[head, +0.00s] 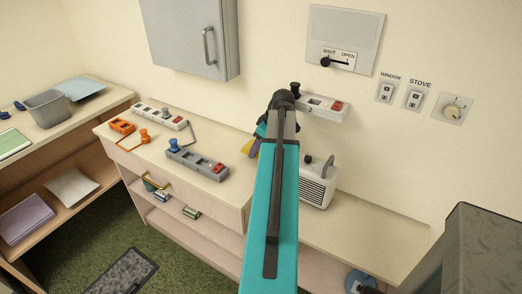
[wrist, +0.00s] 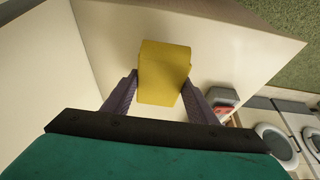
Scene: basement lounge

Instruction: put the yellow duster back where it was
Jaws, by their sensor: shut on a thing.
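The yellow duster (wrist: 164,72) is a plain yellow block between the two purple fingers of my gripper (wrist: 160,84) in the wrist view. My gripper is shut on it. In the head view my gripper (head: 257,137) is largely hidden behind my teal arm, over the right part of the wooden counter (head: 228,194). Only a small bit of yellow shows there below the fingers. I cannot tell whether the duster touches the surface beneath it.
A grey power strip (head: 198,164) with a blue plug and another strip (head: 160,117) lie on the counter, beside an orange plug (head: 122,126). A white heater-like box (head: 317,186) stands right of my arm. A grey wall cabinet (head: 190,35) hangs above. A dark grey block (head: 480,250) fills the lower right.

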